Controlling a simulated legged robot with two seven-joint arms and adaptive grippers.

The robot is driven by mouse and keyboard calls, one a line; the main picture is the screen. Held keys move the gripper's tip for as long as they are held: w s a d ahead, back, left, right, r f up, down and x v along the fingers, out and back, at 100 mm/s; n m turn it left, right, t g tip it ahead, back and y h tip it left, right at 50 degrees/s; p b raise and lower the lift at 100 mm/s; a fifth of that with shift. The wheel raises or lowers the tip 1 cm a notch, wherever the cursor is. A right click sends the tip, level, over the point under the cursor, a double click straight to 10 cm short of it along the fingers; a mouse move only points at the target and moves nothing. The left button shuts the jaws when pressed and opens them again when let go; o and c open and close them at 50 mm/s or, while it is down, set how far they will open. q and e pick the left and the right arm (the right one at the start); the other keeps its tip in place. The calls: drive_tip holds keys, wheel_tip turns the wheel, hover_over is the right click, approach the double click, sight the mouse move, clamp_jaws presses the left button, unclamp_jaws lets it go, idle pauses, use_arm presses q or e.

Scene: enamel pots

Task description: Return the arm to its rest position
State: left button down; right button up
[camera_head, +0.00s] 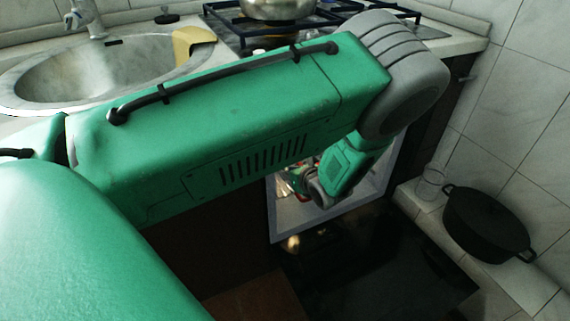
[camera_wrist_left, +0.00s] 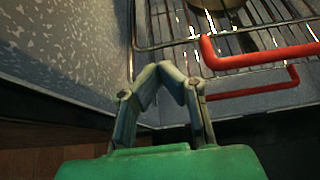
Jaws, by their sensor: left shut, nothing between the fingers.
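My green left arm crosses the head view from the left and bends at a grey joint on the right. Its forearm reaches down to the lit open compartment below the hob. My left gripper (camera_wrist_left: 170,72) is shut and empty in the left wrist view, its two fingers meeting in a peak. Red bar-like handles (camera_wrist_left: 262,57) lie to the right of the fingers, in front of a wire rack (camera_wrist_left: 235,20). I cannot tell whether the fingers touch them. In the head view the gripper is small and partly hidden by my arm. My right gripper is not in view.
A speckled wall (camera_wrist_left: 60,45) stands close left of the fingers. The compartment's pale frame (camera_head: 272,215) surrounds my forearm. A black pot (camera_head: 487,225) and a glass (camera_head: 430,183) stand at the right. A sink (camera_head: 110,75) and a metal pot (camera_head: 277,8) on the hob are behind.

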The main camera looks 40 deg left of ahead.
use_arm(q)
drive_tip(key=v, duration=0.5)
drive_tip(key=shift+d, duration=0.15)
drive_tip(key=shift+s, duration=0.1)
